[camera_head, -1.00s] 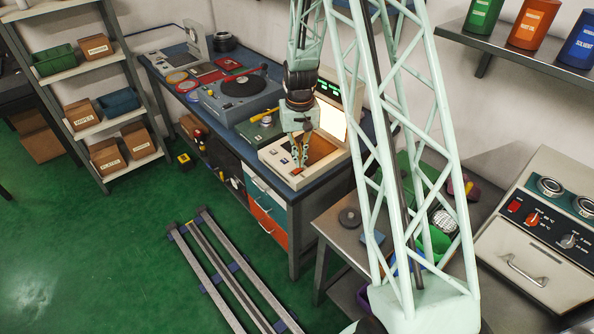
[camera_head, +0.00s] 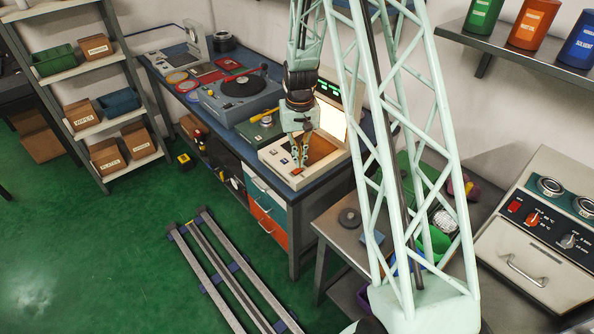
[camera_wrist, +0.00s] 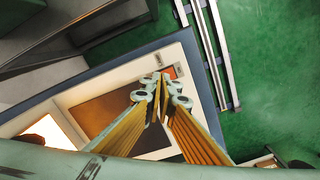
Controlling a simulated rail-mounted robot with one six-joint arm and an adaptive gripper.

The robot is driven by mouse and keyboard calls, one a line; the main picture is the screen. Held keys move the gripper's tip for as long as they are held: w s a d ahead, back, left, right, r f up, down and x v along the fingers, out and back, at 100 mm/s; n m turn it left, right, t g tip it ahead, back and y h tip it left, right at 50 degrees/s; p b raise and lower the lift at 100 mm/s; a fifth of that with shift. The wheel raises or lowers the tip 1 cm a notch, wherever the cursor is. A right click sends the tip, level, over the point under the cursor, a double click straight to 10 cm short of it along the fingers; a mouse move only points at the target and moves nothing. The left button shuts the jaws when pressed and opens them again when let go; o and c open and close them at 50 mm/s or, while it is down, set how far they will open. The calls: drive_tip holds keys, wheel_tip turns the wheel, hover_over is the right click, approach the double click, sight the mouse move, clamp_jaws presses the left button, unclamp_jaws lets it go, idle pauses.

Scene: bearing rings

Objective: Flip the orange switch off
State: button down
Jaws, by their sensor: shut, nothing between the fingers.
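The orange switch (camera_head: 297,171) is a small orange-red rocker on the front panel of the cream bench device (camera_head: 275,158). In the wrist view the switch (camera_wrist: 171,72) shows just beyond my fingertips, partly covered by them. The wrist view shows the closed fingertips (camera_wrist: 163,80) at the switch's near edge. I cannot tell whether they touch it or which way the rocker is tipped.
The device has a brown recessed plate (camera_wrist: 105,110) and a lit screen behind my gripper. A turntable-like unit (camera_head: 240,88) stands left on the blue bench. A steel table (camera_head: 335,225) stands to the right. Floor rails (camera_head: 230,270) lie in front.

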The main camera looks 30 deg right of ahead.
sight(299, 169)
drive_tip(key=shift+f+b, duration=0.65)
drive_tip(key=shift+f, duration=0.5)
idle(1.4)
drive_tip(key=shift+r, duration=0.15)
drive_tip(key=shift+r+p, duration=1.3)
drive_tip(key=shift+r, duration=2.1)
